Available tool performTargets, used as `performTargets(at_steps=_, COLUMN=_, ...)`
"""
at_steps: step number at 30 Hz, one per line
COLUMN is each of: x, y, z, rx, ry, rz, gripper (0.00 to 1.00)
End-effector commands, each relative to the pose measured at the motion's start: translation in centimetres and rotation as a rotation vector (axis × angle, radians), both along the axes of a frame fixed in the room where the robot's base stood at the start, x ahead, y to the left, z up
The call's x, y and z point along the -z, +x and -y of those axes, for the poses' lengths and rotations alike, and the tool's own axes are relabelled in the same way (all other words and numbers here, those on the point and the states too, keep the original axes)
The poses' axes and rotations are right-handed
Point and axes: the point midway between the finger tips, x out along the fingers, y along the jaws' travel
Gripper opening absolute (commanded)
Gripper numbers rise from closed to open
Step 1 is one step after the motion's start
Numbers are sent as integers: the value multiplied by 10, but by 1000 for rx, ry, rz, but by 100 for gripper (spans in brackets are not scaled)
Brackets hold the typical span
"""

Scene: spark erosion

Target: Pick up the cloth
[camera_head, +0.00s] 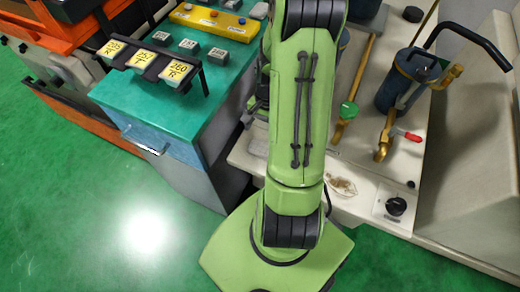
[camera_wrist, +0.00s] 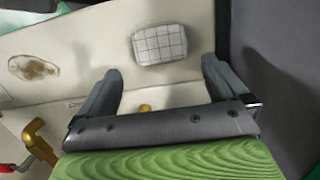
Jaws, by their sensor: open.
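A pale grey, rounded, folded-looking cloth with a dark grid pattern (camera_wrist: 160,44) lies on a cream surface in the upper middle of the wrist view. My gripper (camera_wrist: 160,66) is open and empty in that view. Its two dark fingers are spread wide, and the cloth lies beyond the fingertips, roughly centred between them. I see no contact between the fingers and the cloth.
A pale oval piece with a brown patch (camera_wrist: 33,67) lies left of the cloth; it also shows in the head view (camera_head: 343,187). A brass fitting (camera_wrist: 40,140) is at the lower left. A dark canister (camera_head: 407,82) stands at right. A green-topped cabinet (camera_head: 155,105) is at left.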

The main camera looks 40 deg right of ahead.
Motion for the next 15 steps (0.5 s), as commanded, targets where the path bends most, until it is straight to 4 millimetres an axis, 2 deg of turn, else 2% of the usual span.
performTargets(at_steps=1, x=14, y=-1, z=-2, rx=0, ry=3, rz=-2, gripper=100)
performTargets(at_steps=5, x=27, y=-2, z=-4, rx=0, ry=1, rz=0, gripper=100)
performTargets(at_steps=12, x=70, y=-4, z=-12, rx=0, ry=2, rz=-2, gripper=100)
performTargets(at_steps=15, x=77, y=-4, z=-13, rx=0, ry=-1, rz=0, gripper=100)
